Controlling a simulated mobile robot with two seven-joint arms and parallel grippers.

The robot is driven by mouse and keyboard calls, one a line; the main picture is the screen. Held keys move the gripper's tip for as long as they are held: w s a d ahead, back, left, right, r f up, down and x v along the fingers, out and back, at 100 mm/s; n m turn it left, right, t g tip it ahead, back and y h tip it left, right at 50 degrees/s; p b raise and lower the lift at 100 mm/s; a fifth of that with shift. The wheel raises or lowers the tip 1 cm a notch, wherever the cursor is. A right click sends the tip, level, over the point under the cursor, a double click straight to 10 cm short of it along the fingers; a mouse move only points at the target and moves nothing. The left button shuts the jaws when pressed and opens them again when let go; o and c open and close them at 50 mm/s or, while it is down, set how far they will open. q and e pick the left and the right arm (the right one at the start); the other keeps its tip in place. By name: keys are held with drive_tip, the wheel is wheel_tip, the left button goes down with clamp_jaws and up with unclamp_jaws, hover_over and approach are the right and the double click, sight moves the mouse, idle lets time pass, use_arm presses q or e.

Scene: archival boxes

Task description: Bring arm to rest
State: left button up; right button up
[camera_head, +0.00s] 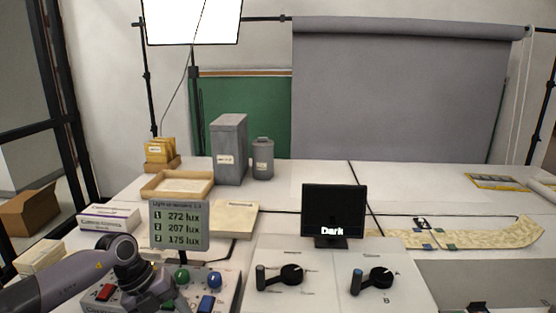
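My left arm comes in from the lower left. Its wrist and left gripper (158,301) are over the left part of a button panel (228,291), at the bottom of the picture. The fingers point down and are partly cut off, so I cannot tell whether they are open or shut. I see nothing held. The panel has red, green and blue buttons. I cannot make out my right gripper in this view.
A light-level display (179,225) stands behind the panel. A small monitor (334,212) reads "Dark". Knob switches (291,274) and (381,277) are in front of it. A grey archival box (228,150), wooden tray (208,187) and unrolled strip (470,236) lie farther back. The back table middle is clear.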

use_arm(q)
drive_tip(key=s+d+r+n+t+h, duration=0.1)
drive_tip(key=s+d+n+t+h, duration=0.4)
drive_tip(key=d, duration=0.5)
drive_tip(key=s+d+r+n+t+h, duration=0.2)
drive_tip(key=s+d+n+t+h, duration=0.15)
drive_tip(key=d+h, duration=0.5)
drive_tip(key=s+a+f+n+t+y, duration=0.2)
drive_tip(key=s+a+f+n+y, duration=1.3)
drive_tip(key=n, duration=0.5)
drive_tip(key=shift+s+a+f+n+y+p, duration=0.35)
drive_tip(key=shift+a+f+y+p, duration=0.1)
drive_tip(key=shift+a+f, duration=0.2)
